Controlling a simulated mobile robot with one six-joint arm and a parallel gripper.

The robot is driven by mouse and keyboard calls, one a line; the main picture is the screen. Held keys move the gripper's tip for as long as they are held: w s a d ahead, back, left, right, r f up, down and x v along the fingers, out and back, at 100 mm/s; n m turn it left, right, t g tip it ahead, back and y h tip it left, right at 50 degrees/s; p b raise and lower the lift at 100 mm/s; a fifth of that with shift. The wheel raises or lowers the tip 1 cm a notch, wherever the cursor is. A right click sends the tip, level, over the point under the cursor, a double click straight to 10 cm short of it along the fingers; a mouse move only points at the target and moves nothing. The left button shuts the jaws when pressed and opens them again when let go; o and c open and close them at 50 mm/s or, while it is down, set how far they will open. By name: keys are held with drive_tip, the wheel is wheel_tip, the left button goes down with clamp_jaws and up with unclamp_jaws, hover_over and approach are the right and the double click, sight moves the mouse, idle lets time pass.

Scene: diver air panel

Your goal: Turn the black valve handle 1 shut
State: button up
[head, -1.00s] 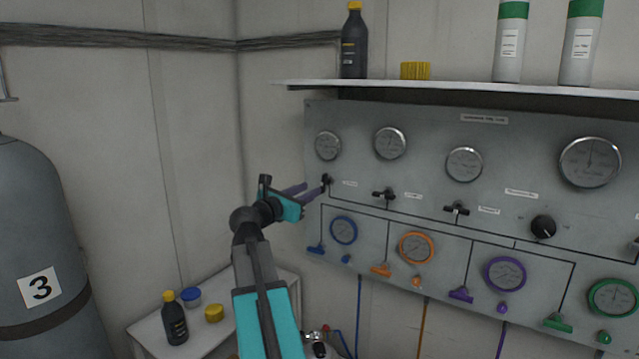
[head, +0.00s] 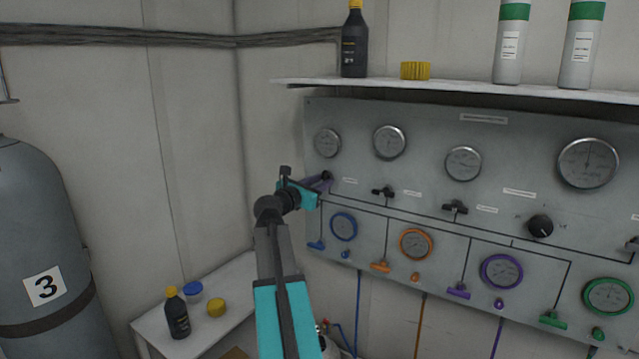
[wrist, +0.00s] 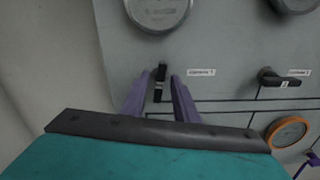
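The black valve handle 1 (head: 327,175) is at the left end of the row of black handles on the grey panel. In the wrist view the handle (wrist: 161,76) stands upright, left of a small label. My gripper (head: 321,184) is at this handle, and its arm partly hides the area in the head view. In the wrist view the two purple fingers of my gripper (wrist: 159,92) stand apart, one on each side of the handle. Some space shows between them, and I see no clear grip on the handle. The handle's lower end lies between the fingers.
A second black handle (head: 383,191) lies crosswise to the right. A round gauge (wrist: 160,10) is above handle 1, and a blue-rimmed gauge (head: 344,226) is below it. A shelf (head: 450,88) juts out above the panel. Free room lies left of the panel.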

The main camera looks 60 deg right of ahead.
clamp_jaws()
drive_tip(key=shift+a, duration=0.45)
drive_tip(key=shift+d, duration=0.35)
